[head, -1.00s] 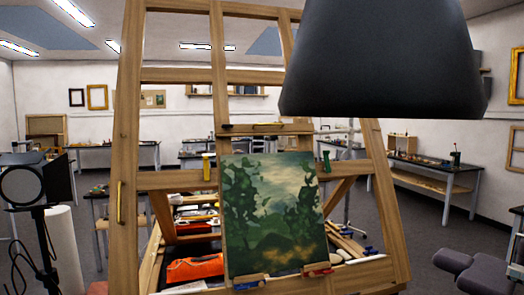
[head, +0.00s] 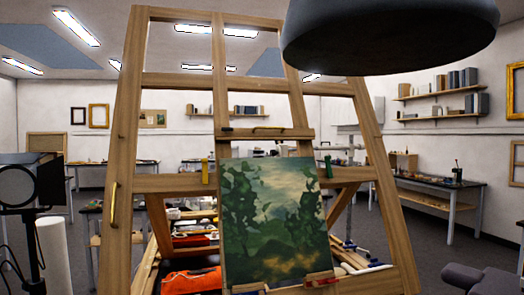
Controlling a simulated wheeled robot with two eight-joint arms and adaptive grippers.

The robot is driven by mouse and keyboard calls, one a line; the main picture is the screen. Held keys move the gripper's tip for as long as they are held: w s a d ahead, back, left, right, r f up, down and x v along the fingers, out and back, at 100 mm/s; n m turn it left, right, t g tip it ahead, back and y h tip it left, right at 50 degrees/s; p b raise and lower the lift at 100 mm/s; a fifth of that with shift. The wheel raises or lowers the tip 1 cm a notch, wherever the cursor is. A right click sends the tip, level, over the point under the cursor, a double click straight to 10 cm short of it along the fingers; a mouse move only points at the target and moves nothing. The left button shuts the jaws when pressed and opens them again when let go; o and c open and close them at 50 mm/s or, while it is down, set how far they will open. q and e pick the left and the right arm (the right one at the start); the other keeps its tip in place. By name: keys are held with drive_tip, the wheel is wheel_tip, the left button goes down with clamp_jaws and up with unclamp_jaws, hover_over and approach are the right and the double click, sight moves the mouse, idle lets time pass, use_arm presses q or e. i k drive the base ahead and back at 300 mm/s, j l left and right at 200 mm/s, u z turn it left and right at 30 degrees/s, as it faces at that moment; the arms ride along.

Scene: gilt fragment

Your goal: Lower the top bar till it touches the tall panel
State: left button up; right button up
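The tall panel (head: 272,220) is a green and yellow landscape painting. It stands on the wooden easel (head: 128,150), with its foot on the lower ledge (head: 290,284).
A large dark rounded shade (head: 390,40) hangs at the upper right, in front of the easel's top. A studio lamp (head: 30,190) stands at the left. Workbenches (head: 440,190) line the walls behind. An orange item (head: 190,281) lies behind the easel at lower left.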

sight(257, 133)
drive_tip(key=i, duration=0.95)
